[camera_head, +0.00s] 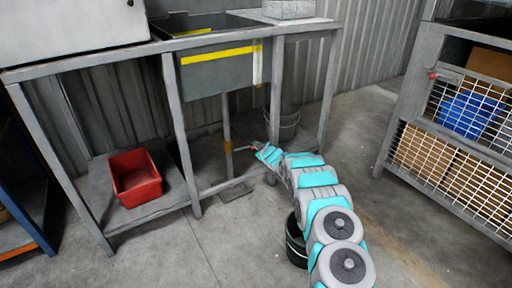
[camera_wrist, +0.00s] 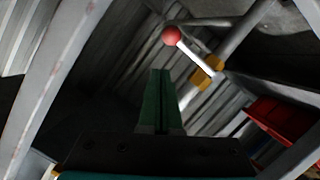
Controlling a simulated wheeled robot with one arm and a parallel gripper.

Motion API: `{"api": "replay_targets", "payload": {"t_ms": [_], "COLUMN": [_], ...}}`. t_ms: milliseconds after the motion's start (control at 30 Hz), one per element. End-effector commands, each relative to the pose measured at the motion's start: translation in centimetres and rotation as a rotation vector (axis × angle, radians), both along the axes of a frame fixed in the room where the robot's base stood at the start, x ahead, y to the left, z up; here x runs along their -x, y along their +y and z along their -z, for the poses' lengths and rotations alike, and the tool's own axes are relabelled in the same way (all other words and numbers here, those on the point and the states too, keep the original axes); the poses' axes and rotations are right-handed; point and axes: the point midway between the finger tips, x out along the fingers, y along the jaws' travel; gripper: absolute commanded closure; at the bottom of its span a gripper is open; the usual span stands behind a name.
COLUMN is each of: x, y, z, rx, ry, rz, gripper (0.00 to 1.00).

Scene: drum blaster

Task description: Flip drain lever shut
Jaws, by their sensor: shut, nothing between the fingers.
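The drain lever (camera_wrist: 193,55) is a pale bar with a red ball knob (camera_wrist: 171,36). It joins a brass valve (camera_wrist: 208,72) on a grey drain pipe (camera_wrist: 235,45) in the wrist view. The lever sticks out sideways from the pipe. In the head view the brass valve (camera_head: 228,147) sits on the upright pipe (camera_head: 226,115) under the sink (camera_head: 215,72). My gripper (camera_head: 257,148) is at the lever's outer end there, partly hiding it. In the wrist view my green fingers (camera_wrist: 158,73) are together and empty, with the knob beyond their tips, apart in the picture.
Table legs (camera_head: 183,135) frame the space under the sink. A red bin (camera_head: 135,176) is on the lower shelf at left. A grey bucket (camera_head: 284,122) stands behind my arm, and a black bucket (camera_head: 296,240) beside it. A wire cage (camera_head: 450,125) stands at right.

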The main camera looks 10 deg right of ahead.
Motion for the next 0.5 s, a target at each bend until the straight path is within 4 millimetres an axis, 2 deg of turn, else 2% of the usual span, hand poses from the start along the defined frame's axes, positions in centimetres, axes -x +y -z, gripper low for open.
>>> {"api": "replay_targets", "payload": {"t_ms": [500], "x": [5.2], "y": [-1.1], "z": [-1.7], "rx": [0.0], "ry": [-0.003], "rz": [0.001], "gripper": [1.0]}}
